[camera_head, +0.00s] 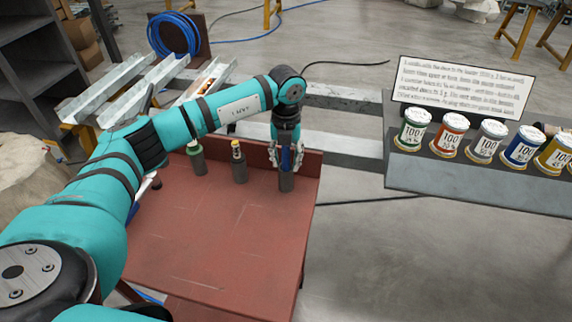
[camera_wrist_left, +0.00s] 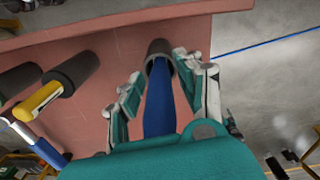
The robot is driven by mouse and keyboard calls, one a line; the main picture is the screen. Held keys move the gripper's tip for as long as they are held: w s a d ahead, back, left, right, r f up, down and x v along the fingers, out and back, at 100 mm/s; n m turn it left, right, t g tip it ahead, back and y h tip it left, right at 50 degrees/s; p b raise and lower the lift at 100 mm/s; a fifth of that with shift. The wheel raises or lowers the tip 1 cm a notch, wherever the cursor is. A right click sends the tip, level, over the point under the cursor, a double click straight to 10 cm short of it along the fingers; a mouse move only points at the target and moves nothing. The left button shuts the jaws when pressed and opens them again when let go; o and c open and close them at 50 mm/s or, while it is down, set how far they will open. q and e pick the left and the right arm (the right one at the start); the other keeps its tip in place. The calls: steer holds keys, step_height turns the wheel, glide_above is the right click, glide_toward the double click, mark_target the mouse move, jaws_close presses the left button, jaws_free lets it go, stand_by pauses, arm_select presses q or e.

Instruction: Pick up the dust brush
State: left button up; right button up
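A blue-handled tool (camera_head: 285,158), which may be the dust brush, stands upright in a dark grey cylindrical holder (camera_head: 286,183) at the right back of the red table (camera_head: 215,245). Its lower end is hidden in the holder. My left gripper (camera_head: 286,160) is over it, with a finger on each side of the handle. In the left wrist view the blue handle (camera_wrist_left: 160,105) lies between the fingers (camera_wrist_left: 158,85), with gaps at both sides, so the gripper looks open. The holder's mouth (camera_wrist_left: 158,50) is just beyond the fingertips. My right gripper is not in view.
A yellow-and-black tool (camera_head: 237,150) and a green-topped one (camera_head: 193,148) stand in holders to the left. A low red rim (camera_head: 308,160) runs behind. Several labelled jars (camera_head: 415,130) stand on a grey bench at right. The table's front is clear.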

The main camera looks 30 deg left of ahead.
arm_select(q)
jaws_close()
